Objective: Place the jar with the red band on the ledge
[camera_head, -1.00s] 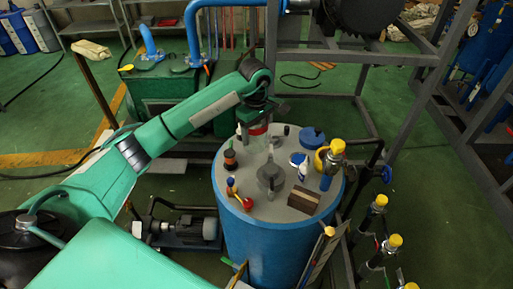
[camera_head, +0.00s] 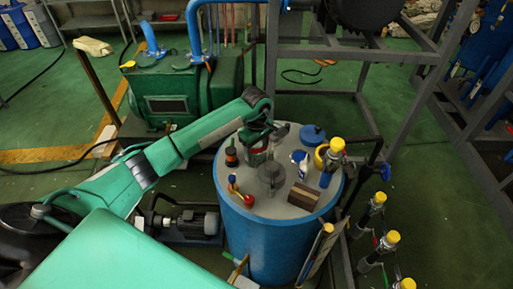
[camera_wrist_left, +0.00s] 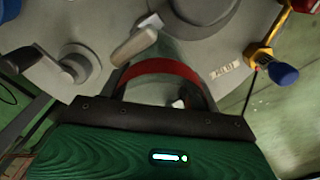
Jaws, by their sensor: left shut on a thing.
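The jar with the red band (camera_head: 258,148) is clear glass and stands upright in my left gripper (camera_head: 257,137) at the back left of the grey tank top. In the left wrist view, its red band (camera_wrist_left: 165,68) shows just beyond the gripper's dark front edge. My left gripper is shut on the jar. I cannot tell whether the jar's base touches the tank top; the arm hides part of it. No part is clearly distinguishable as the ledge; the round grey top (camera_head: 285,207) of the blue tank is the surface below the jar. My right gripper is out of view.
Close to the jar stand a dark red-topped bottle (camera_head: 231,153) and a grey knobbed fitting (camera_head: 271,176).

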